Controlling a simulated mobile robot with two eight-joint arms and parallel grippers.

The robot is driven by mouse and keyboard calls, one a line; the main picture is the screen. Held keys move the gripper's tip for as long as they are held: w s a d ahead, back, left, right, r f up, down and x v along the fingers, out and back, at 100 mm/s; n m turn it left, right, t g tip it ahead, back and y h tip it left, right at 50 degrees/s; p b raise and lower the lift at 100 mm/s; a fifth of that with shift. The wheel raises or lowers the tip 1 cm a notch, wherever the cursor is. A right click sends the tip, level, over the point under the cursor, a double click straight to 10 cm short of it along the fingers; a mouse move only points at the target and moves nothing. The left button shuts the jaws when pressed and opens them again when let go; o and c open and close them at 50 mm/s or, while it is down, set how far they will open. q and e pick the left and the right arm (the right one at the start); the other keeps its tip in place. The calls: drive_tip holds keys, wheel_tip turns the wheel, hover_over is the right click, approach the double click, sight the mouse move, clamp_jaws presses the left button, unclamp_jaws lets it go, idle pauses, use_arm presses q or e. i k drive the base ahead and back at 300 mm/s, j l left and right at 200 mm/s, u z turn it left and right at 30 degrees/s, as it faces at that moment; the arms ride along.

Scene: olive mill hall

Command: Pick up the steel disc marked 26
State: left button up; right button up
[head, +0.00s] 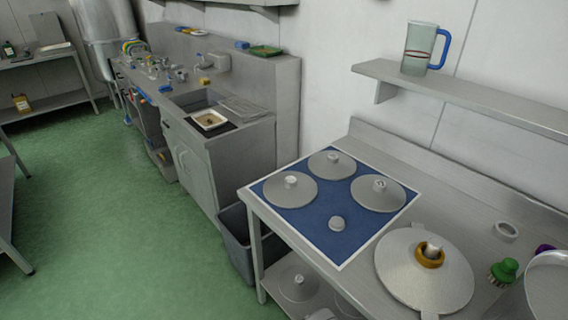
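Three grey steel discs with raised knobs lie on a blue mat with a white border (300,222) on the steel table: one at the left (287,196), one at the back (330,168) and one at the right (376,198). The right disc's knob top seems to carry a mark, but I cannot read 26 on any disc. Neither gripper shows.
More discs (298,285) lie on the lower shelf. A grey bin (237,243) stands on the floor beside the table. A green item (503,271), a pale ring (506,231) and a metal vessel (549,290) crowd the table's right end. A jug (418,50) stands on the wall shelf.

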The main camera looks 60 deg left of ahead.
sight(329, 164)
drive_tip(key=u, duration=0.45)
drive_tip(key=i+l+u, duration=0.1)
drive_tip(key=u, duration=0.35)
drive_tip(key=l+u, duration=0.1)
drive_tip(key=u, duration=0.35)
drive_tip(key=l+u, duration=0.1)
drive_tip(key=u, duration=0.35)
drive_tip(key=i+j+u, duration=0.1)
drive_tip(key=i+j, duration=0.85)
drive_tip(key=i, duration=0.15)
drive_tip(key=i+j, duration=0.25)
drive_tip(key=i, duration=0.2)
